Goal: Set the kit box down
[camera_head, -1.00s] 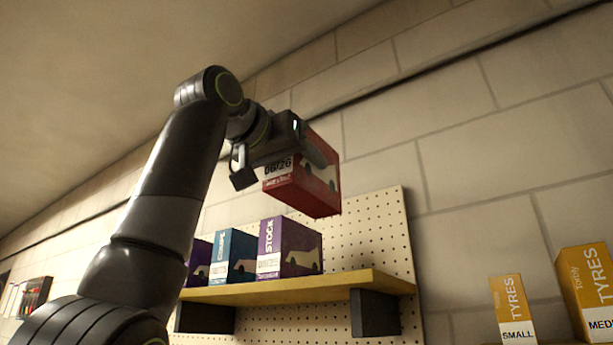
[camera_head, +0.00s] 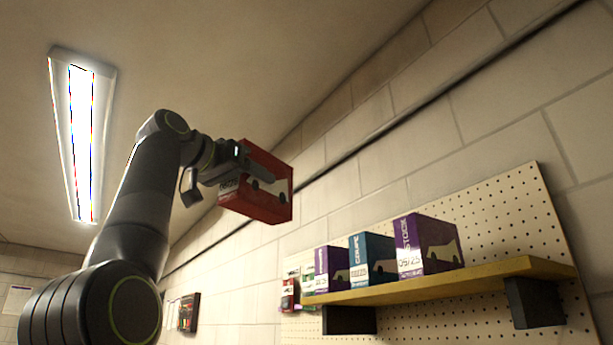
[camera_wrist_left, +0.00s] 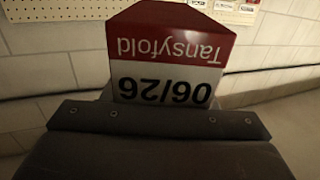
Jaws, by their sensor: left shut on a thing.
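The kit box is a red box (camera_head: 262,188) with a white label and a pale car shape on its side. My left gripper (camera_head: 241,178) is shut on it and holds it in the air, tilted in the head view, left of and above the yellow shelf (camera_head: 440,282). In the left wrist view the box (camera_wrist_left: 168,48) shows upside-down lettering, "Tansyfold" and "06/26", just beyond the gripper's dark body. The fingers partly hide the box. My right gripper is in neither view.
A purple STOCK box (camera_head: 428,246), a teal box (camera_head: 374,259) and another purple box (camera_head: 331,269) stand on the shelf, with smaller boxes beyond. Bare shelf shows to the right of the STOCK box. A pegboard (camera_head: 510,215) backs the shelf. A lit lamp (camera_head: 82,135) hangs on the ceiling.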

